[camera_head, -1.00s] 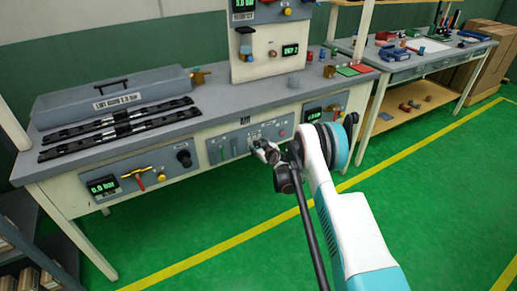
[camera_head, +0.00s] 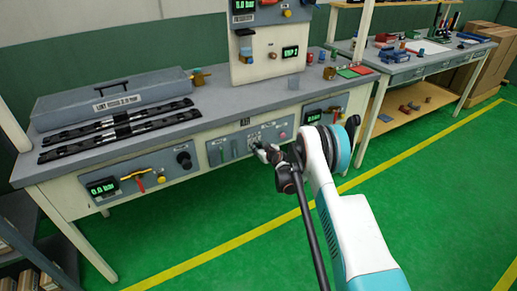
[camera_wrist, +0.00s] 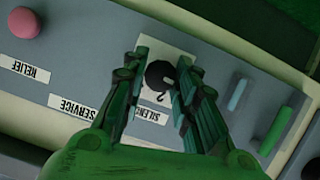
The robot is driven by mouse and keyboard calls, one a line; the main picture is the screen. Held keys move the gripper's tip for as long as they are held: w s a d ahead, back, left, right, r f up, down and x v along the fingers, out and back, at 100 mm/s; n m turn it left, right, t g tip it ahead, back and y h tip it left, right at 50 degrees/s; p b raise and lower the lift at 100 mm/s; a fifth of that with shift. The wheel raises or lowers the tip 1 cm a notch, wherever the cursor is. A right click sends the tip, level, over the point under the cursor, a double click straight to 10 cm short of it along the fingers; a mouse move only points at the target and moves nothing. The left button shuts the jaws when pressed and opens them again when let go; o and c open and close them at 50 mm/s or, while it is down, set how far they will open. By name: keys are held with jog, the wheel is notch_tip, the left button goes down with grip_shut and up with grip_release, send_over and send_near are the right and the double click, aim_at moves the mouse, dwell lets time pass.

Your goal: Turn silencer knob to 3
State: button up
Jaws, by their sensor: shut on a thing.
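The silencer knob (camera_wrist: 159,74) is a dark round knob on a white plate, seen in the wrist view. A label beginning "SILENC" (camera_wrist: 151,116) sits beside it, upside down and partly covered by a finger. My gripper (camera_wrist: 162,72) has one finger on each side of the knob and is shut on it. A small dark mark like a 2 shows beside the knob; which setting the knob points to I cannot tell. In the head view my gripper (camera_head: 261,150) is at the bench's front centre panel (camera_head: 216,153), and the knob is mostly hidden there.
A pink button (camera_wrist: 26,23) and RELIEF and SERVICE labels lie left of the knob in the wrist view. A green bar (camera_wrist: 276,130) and a pale blue bar (camera_wrist: 238,94) lie to its right. A red-and-yellow valve (camera_head: 139,180) is on the left panel. Green floor is clear in front.

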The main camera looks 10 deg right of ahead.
jog(key=m+y, duration=0.1)
jog(key=m, duration=0.1)
jog(key=m+g+y, duration=0.1)
jog(key=m+y, duration=0.1)
jog(key=shift+w+d, duration=0.1)
jog(key=shift+d, duration=0.1)
dwell(0.3)
jog(key=shift+m, duration=0.3)
jog(key=o, duration=1)
jog(key=shift+o, duration=0.2)
jog(key=v, duration=1.2)
jog(key=shift+f, duration=0.2)
